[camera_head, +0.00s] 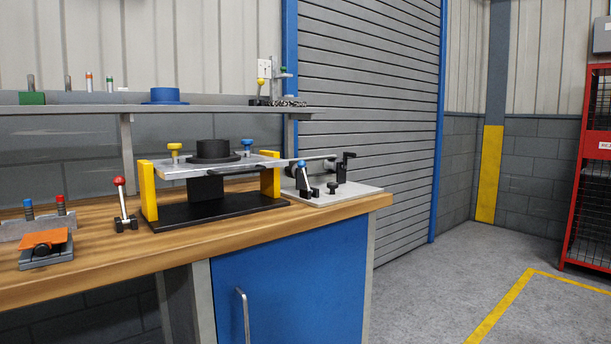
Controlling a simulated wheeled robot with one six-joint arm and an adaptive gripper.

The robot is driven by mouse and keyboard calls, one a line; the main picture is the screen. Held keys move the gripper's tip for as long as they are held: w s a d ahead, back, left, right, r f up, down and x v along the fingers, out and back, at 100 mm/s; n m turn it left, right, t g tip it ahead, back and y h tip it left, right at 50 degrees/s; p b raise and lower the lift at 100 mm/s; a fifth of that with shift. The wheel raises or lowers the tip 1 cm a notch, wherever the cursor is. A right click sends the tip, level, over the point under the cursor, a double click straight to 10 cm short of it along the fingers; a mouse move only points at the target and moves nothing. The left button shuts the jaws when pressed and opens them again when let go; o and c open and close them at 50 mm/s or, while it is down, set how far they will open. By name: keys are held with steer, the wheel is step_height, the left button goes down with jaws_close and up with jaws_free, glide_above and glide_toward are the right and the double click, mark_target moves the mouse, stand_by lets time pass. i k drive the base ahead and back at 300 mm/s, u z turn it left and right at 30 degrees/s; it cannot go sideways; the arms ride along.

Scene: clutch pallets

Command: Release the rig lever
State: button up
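A rig stands on the wooden bench, with a black base (215,211), two yellow uprights (148,190) and a grey plate (180,168) across the top. A lever with a red knob (119,181) stands nearly upright just left of the rig. Which one is the rig lever I cannot tell for certain. My gripper is not in view.
An orange-topped fixture (44,238) and a grey block with pegs (38,222) lie at the bench's left. A shelf (210,109) above holds a blue flanged part (165,96). A blue cabinet (292,283) is below. Floor is clear at right, before a red cage (592,170).

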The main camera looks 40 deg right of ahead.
mark_target(302, 164)
steer(key=u, duration=2.35)
steer(key=k, duration=1.6)
steer(key=z, duration=2.25)
steer(key=i, duration=0.45)
steer(key=z, duration=0.1)
